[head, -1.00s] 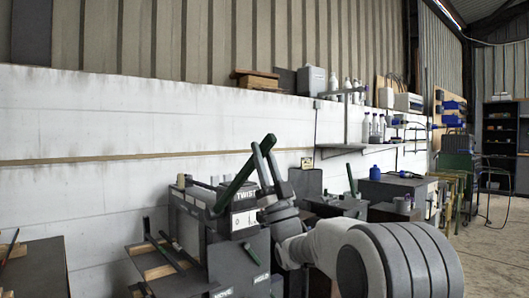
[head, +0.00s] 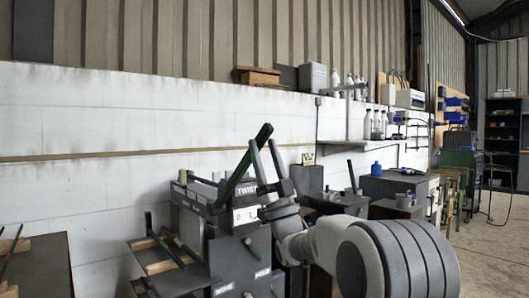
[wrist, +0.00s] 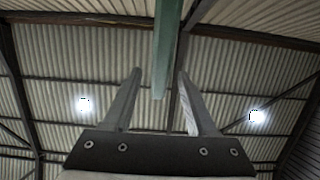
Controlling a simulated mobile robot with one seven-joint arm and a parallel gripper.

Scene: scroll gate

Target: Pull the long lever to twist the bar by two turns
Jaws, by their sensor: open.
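The long dark-green lever (head: 232,186) rises at a slant from the grey machine (head: 190,215), up and to the right beside the TWIST label. My gripper (head: 262,143) points up at the lever's upper part, with its two grey fingers apart. In the wrist view a green bar (wrist: 167,45) comes down from the top and ends between the fingers in the picture. My gripper (wrist: 160,72) is open there, with a gap on each side of the bar. I cannot tell whether a finger touches it. I cannot make out the bar that is twisted.
Short levers near the MOVE and HOLD labels sit low on the machine's front. A slotted side tray (head: 160,264) is at its left, and a dark table (head: 38,268) stands further left. A grey bench (head: 400,187) and shelves stand to the right. Open floor (head: 495,250) lies at far right.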

